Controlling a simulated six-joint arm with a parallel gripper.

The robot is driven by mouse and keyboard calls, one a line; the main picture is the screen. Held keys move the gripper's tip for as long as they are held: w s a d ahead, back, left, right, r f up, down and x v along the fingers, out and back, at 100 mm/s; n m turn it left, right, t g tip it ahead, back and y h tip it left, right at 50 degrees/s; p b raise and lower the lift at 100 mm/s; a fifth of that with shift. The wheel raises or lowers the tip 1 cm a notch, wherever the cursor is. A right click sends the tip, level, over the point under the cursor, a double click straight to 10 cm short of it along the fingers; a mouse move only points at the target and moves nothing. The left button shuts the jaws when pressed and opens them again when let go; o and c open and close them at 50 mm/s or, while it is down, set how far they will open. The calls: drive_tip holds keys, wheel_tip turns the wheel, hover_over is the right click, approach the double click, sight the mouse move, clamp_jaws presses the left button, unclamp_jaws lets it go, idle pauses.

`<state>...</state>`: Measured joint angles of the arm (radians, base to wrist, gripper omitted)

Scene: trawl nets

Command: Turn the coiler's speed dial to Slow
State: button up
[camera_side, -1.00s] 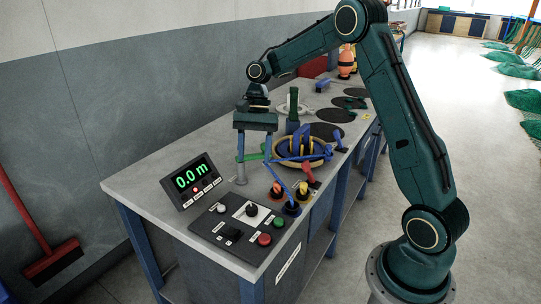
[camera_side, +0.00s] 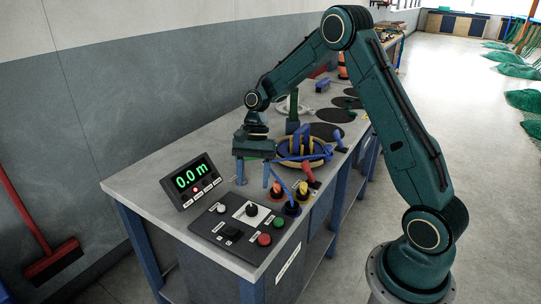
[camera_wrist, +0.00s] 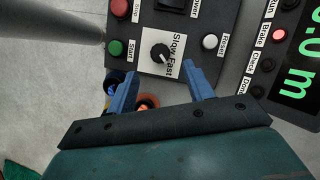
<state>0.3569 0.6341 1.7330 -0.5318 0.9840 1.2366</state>
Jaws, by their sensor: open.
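The speed dial is a black round knob (camera_side: 251,210) on a white plate on the coiler's dark control panel (camera_side: 215,222). In the wrist view the knob (camera_wrist: 160,53) lies just beyond the fingertips, between their lines. Its white pointer mark appears to point to the lower right, toward the word Fast on the Slow Fast label (camera_wrist: 174,47). My gripper (camera_side: 253,180) is open and empty, pointing down above the bench behind the panel. Its two blue fingers also show in the wrist view (camera_wrist: 159,72), apart from the knob.
A green button (camera_wrist: 116,47), a red button (camera_wrist: 120,8) and a white Reset button (camera_wrist: 210,42) flank the dial. A display (camera_side: 191,181) reads 0.0 m. Red, yellow and blue parts (camera_side: 290,205) stand right of the dial; the coiler (camera_side: 304,152) lies behind.

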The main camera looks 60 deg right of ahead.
sight(252, 207)
drive_tip(key=x, duration=0.7)
drive_tip(key=shift+f, duration=0.1)
drive_tip(key=c, duration=1)
